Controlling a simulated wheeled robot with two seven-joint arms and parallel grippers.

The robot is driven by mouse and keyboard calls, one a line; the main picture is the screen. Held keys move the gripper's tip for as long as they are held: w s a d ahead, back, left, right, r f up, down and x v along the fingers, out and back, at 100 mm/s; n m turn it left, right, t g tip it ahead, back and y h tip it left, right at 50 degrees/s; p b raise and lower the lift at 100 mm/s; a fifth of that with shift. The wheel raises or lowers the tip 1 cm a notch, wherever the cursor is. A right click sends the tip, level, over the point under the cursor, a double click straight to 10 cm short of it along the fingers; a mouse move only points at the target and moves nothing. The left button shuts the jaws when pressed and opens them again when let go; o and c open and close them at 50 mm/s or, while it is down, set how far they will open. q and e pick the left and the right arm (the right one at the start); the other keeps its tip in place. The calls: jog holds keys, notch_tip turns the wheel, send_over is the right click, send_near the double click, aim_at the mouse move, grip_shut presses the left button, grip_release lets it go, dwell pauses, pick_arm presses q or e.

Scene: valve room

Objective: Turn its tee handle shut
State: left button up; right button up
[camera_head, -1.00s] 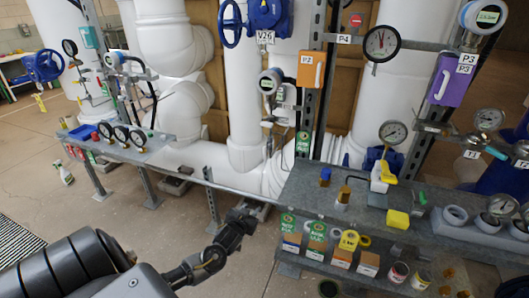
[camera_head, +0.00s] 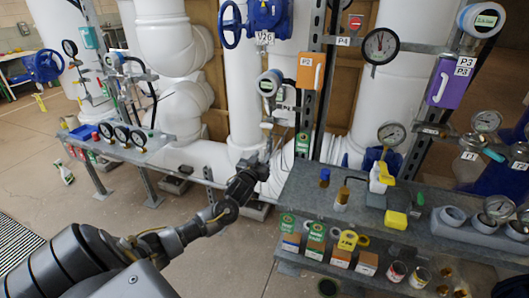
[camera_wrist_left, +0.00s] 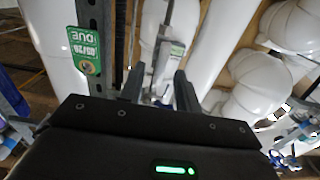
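The tee handle (camera_head: 267,126) seems to be the small metal piece below the P2 transmitter, in front of the white vertical pipe. It is small, and I cannot tell its angle. My left gripper (camera_head: 267,158) is just below it, pointing up and away. In the left wrist view the two dark fingers (camera_wrist_left: 160,90) stand apart with a gap between them. My right gripper is in neither view.
A steel upright with a green tag (camera_head: 302,144) stands right of the gripper. A grey shelf (camera_head: 300,190) with boxes, cans and yellow items lies to the right. The P2 transmitter (camera_head: 269,82) is above. A low rail and white pipes (camera_head: 243,75) are behind.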

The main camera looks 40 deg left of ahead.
aim_at(264, 153)
pick_arm(q)
jog(key=shift+x, duration=1.7)
grip_shut()
